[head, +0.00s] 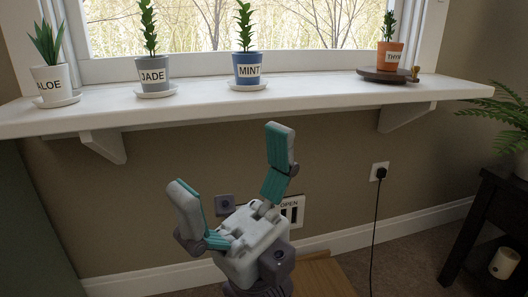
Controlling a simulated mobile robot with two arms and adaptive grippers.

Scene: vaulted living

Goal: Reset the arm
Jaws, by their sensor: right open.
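My right gripper (236,168) is in the lower middle of the head view, below the window shelf (215,108). Its two teal-padded fingers are spread wide apart and nothing is between them. It is apart from the shelf and the pots. My left gripper is not in view.
On the shelf stand the ALOE pot (50,85), JADE pot (154,75), MINT pot (247,69) and THYM-labelled pot (389,55) on a dark round stand (388,76). A bracket (103,143) supports the shelf. A cord (377,225) hangs from a wall socket. A dark side table (492,215) stands right.

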